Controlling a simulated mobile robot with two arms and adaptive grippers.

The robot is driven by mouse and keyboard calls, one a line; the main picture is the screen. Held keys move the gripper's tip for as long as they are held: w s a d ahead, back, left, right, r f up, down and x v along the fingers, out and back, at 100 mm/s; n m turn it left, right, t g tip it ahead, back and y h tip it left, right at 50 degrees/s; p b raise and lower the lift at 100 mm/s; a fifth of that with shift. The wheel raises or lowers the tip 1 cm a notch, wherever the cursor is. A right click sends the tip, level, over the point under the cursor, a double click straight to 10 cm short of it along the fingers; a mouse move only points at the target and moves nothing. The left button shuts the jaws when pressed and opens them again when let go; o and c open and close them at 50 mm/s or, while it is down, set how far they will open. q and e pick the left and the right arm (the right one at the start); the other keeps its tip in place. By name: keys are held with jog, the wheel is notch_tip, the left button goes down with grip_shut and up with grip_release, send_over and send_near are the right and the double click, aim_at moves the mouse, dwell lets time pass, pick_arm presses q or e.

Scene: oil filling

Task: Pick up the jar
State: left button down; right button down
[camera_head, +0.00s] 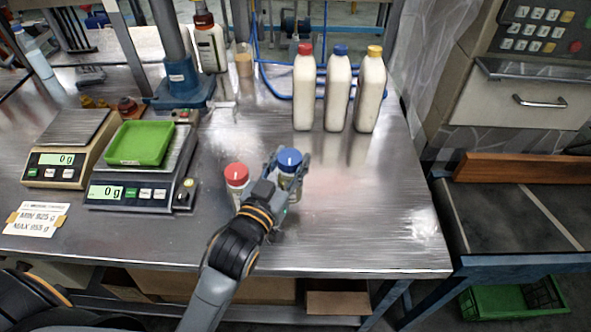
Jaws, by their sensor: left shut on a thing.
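A jar with a blue lid (289,160) stands upright near the front middle of the metal table. My left gripper (284,176) is shut around this jar, and its fingers hide much of the jar's body. I cannot tell whether the jar's base touches the table. A second jar with a red lid (237,174) stands just left of the gripper, partly behind my left arm. My right gripper is not in view.
Bottles with red (304,95), blue (337,95) and yellow (370,95) caps stand behind on the metal table (370,215). Two scales are at left, one bearing a green tray (140,156). The table's right front is clear.

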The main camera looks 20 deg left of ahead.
pick_arm(q)
jog(key=s+a+r+p, duration=0.5)
jog(key=s+r, duration=0.3)
jog(key=s, duration=0.3)
jog(key=shift+a+p, duration=0.3)
jog(key=shift+p, duration=0.6)
